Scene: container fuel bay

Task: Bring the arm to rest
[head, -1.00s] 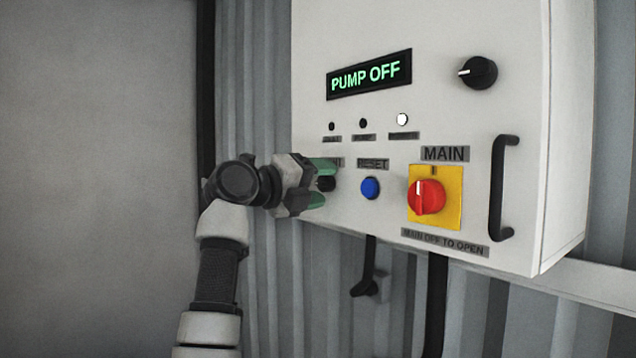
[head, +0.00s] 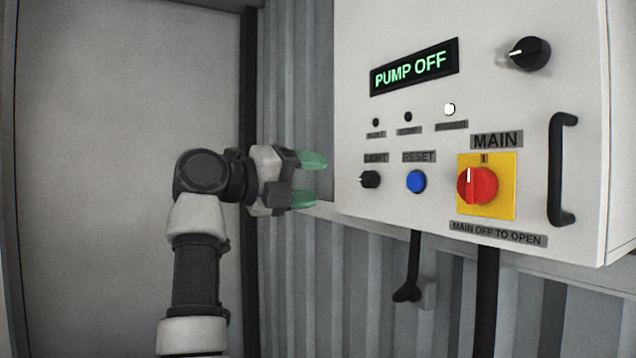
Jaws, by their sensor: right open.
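My right gripper (head: 310,180) is open and empty, with green fingertips spread apart one above the other. It points right, toward the white control box (head: 350,228), and is a short way left of the black light knob (head: 370,180), not touching it. The blue reset button (head: 416,181) and the red main switch (head: 478,185) on its yellow plate are farther right. The display (head: 414,67) reads PUMP OFF in green. My left gripper is not in the view.
A black handle (head: 562,169) sticks out at the box's right side, and a black selector knob (head: 530,53) sits at the upper right. A black lever (head: 409,285) hangs below the box. The corrugated wall (head: 300,290) is behind.

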